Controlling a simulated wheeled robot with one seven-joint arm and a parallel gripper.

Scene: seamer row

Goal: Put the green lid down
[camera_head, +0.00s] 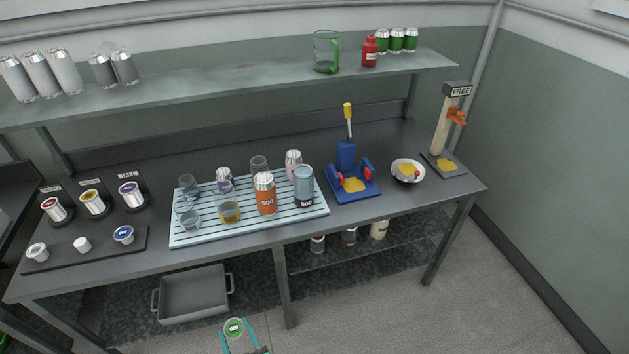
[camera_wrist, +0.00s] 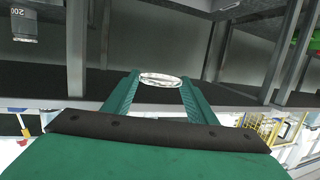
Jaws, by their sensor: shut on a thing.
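The green lid (camera_head: 234,326) is a small disc with a green top and a pale label, low in the head view. My gripper (camera_head: 238,336), with teal fingers, is shut on it and holds it in front of the bench, over the floor area. In the wrist view the lid shows as a silvery disc (camera_wrist: 160,79) between the two fingertips (camera_wrist: 158,84). A dark mat (camera_head: 85,253) at the front left of the bench carries two whitish lids and a blue-topped lid (camera_head: 123,234).
Red, yellow and purple lid stacks (camera_head: 93,203) stand behind the mat. A slatted rack (camera_head: 185,237) holds glasses and cans. A grey bin (camera_head: 193,304) sits below.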

